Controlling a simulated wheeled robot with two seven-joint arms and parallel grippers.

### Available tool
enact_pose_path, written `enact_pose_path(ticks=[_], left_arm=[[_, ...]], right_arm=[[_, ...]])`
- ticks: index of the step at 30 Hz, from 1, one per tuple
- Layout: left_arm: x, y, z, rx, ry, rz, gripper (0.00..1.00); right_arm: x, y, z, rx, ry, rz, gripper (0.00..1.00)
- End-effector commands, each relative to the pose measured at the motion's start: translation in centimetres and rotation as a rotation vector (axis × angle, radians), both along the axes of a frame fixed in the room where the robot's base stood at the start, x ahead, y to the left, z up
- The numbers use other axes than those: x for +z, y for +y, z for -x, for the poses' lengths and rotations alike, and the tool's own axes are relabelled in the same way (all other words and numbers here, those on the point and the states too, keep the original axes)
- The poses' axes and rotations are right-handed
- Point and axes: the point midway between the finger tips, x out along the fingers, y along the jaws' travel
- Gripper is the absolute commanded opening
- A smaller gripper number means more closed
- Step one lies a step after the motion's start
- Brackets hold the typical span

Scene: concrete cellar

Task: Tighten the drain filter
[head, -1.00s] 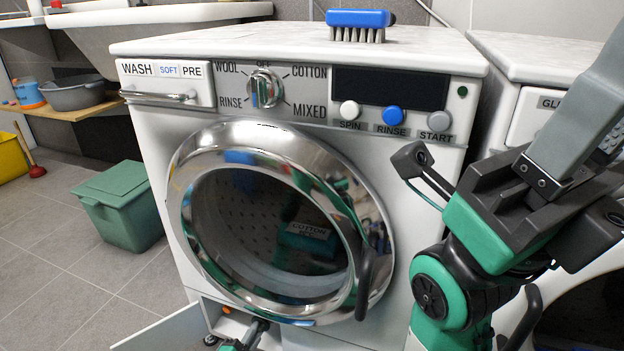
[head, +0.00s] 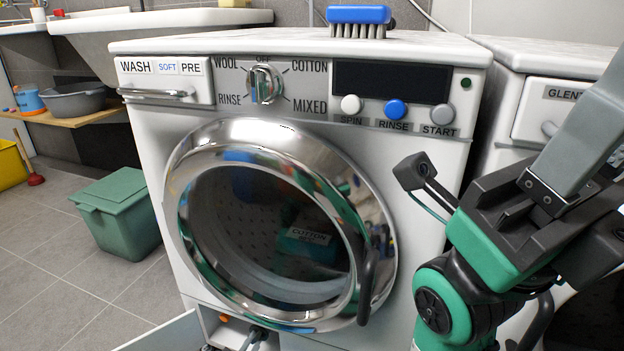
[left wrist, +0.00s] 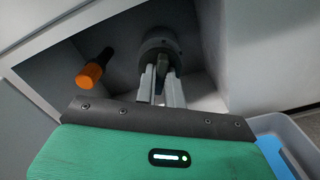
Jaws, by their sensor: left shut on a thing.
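The drain filter (left wrist: 158,42) is a round dark grey cap with a raised grip, set in the back of the open compartment at the machine's lower front. My left gripper (left wrist: 162,82) is shut on the filter's grip, with its two pale fingers either side of it. In the head view my left gripper (head: 254,338) shows only in part at the bottom edge, below the round door, and the filter cannot be made out there. My right arm crosses the right side of the head view; its fingertips are not visible.
An orange-capped drain hose (left wrist: 90,74) is left of the filter; its cap shows small in the head view (head: 224,318). The compartment flap (head: 165,335) is swung open to the left. The washer door (head: 280,225) is closed.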

Motion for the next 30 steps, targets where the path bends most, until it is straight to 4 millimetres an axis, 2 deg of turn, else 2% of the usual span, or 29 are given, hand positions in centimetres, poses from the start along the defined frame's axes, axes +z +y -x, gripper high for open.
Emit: enact_pose_path(ticks=[5,15,21,22,24,27,30], left_arm=[[0.1,0.0,-0.4,0.001,0.003,0.026,0.0],[-0.1,-0.1,-0.4,0.001,0.099,0.325,0.0],[0.1,0.0,-0.5,0.001,0.147,0.458,0.0],[0.3,0.0,-0.5,0.001,0.148,0.463,0.12],[0.3,0.0,-0.5,0.0,0.148,0.459,0.26],[0.3,-0.1,-0.4,0.0,0.149,0.458,0.36],[0.2,-0.2,-0.4,-0.002,0.149,0.457,0.36]], right_arm=[[-1.0,-0.1,-0.6,0.011,0.03,-0.012,0.36],[-4.0,-0.1,-0.4,0.011,0.028,-0.013,0.36],[-4.7,-0.1,-0.4,0.012,0.027,-0.013,0.36],[-4.6,-0.1,-0.4,0.012,0.027,-0.013,0.36],[-4.6,-0.1,-0.3,0.013,0.027,-0.013,0.36],[-4.6,-0.1,-0.3,0.013,0.027,-0.013,0.36],[-4.6,-0.1,-0.3,0.013,0.027,-0.013,0.36]])
